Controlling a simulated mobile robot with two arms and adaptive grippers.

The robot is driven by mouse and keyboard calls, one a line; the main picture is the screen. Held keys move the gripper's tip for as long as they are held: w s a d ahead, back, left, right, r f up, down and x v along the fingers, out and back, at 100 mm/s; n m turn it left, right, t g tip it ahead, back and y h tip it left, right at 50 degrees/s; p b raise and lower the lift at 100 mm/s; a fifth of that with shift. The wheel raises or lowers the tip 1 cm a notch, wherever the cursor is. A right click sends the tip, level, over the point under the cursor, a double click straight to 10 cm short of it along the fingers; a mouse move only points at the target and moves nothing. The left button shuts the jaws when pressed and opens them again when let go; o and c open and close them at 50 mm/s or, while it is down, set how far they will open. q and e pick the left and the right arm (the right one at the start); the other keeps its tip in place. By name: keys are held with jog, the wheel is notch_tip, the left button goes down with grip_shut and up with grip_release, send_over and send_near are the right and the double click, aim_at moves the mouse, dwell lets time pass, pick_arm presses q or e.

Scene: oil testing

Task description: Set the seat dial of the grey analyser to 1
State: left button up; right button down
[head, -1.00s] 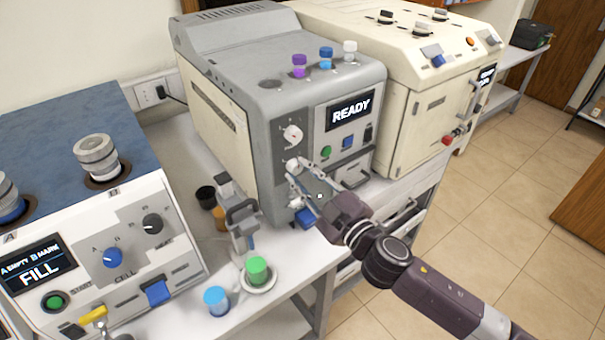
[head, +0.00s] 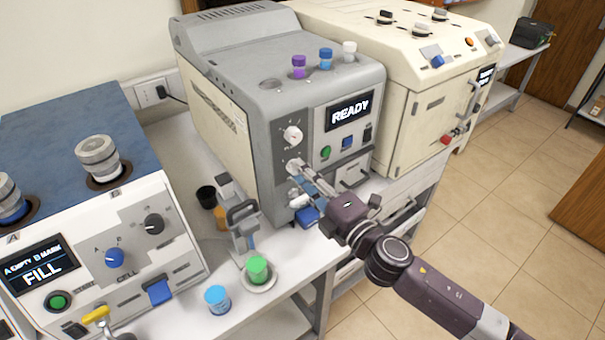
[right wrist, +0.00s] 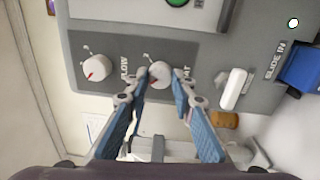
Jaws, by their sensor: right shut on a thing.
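The grey analyser (head: 225,75) stands at the middle of the bench, its screen reading READY. Its seat dial (right wrist: 160,75) is a small white knob with a red mark; its label is partly hidden by a finger in the right wrist view. In the head view the seat dial (head: 293,165) sits below the flow dial (head: 292,135). My right gripper (right wrist: 160,88) is shut on the seat dial, one blue-padded finger on each side. It also shows in the head view (head: 297,173), reaching in from the right. I cannot read the dial's number. My left gripper is not in view.
A white lever (right wrist: 233,90) and a blue part (right wrist: 303,68) lie beside the dial on the panel. A grey stand (head: 240,220), a green-capped jar (head: 257,268) and a blue-capped jar (head: 217,299) stand on the bench. A cream machine (head: 400,50) adjoins the analyser.

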jog(key=shift+n, duration=0.7)
jog(key=shift+f, duration=0.1)
jog(key=c, duration=1.6)
grip_release()
jog(key=v, duration=1.2)
